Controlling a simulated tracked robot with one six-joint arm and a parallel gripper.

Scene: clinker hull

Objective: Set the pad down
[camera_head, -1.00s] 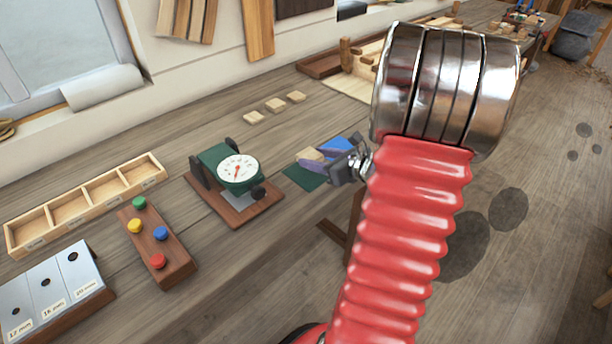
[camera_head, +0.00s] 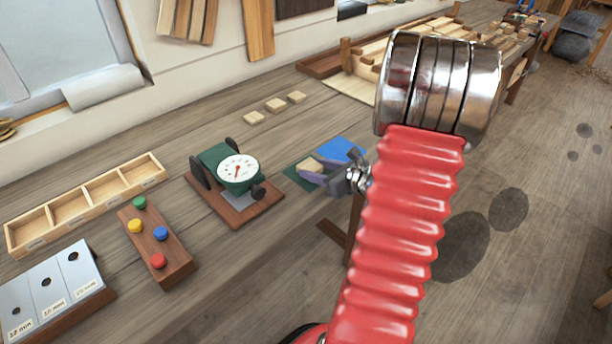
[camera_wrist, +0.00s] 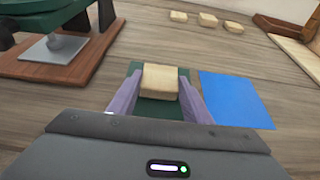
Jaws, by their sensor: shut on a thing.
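A small pale wooden pad (camera_head: 311,164) sits between the purple fingers of my gripper (camera_head: 318,172). In the wrist view the pad (camera_wrist: 160,82) is clasped between both fingertips of my gripper (camera_wrist: 158,92), over a dark green mat (camera_wrist: 150,108). The green mat also shows in the head view (camera_head: 293,175), partly hidden by the pad and fingers. I cannot tell whether the pad touches the mat. A blue mat (camera_wrist: 236,100) lies just right of the green one; its head view part (camera_head: 343,148) is partly covered by my gripper.
A green dial gauge (camera_head: 230,168) on a wooden base stands left of the mats. Several loose pale pads (camera_head: 275,105) lie farther back. A button block (camera_head: 158,248), a divided tray (camera_head: 85,203) and a hole gauge (camera_head: 50,290) are at the left. The bench edge is close.

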